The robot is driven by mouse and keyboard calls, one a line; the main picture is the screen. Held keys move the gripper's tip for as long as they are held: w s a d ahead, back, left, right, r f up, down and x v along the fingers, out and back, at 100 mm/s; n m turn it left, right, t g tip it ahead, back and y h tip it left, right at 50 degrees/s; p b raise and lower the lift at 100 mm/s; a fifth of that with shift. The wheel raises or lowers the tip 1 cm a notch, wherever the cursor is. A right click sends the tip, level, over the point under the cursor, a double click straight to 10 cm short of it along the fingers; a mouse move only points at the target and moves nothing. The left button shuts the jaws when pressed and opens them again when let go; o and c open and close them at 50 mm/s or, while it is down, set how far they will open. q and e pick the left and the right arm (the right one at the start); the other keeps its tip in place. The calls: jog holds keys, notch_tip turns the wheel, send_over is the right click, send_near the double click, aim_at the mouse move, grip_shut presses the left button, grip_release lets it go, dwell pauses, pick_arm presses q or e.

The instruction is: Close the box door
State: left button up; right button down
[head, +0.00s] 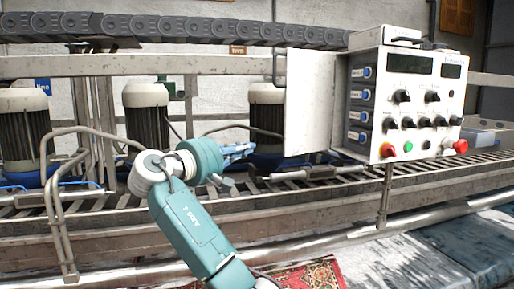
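The control box (423,110) is white, with knobs, dark displays and coloured buttons on its front, at the right of the head view. Its white door (311,103) stands open, swung out to the left of the box, with a handle (279,67) at its upper left edge. A column of blue-lit switches shows between door and front panel. My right gripper (240,152) is left of the door's lower part, apart from it in the picture. Its fingers are small and seen from the side, so I cannot tell if they are open. My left gripper is not in view.
A metal conveyor frame with slats (420,175) runs across behind and below the box. Several motors (147,112) stand at left and centre. A bent pipe rail (60,215) is at the left. A red patterned rug (312,275) lies below.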

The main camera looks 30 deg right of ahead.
jog(key=p+x, duration=0.4)
jog(key=x, duration=0.5)
jog(key=s+p, duration=0.1)
jog(key=s, duration=0.3)
jog(key=shift+f+p, duration=0.1)
jog(key=shift+p, duration=0.2)
jog(key=shift+s+f, duration=0.1)
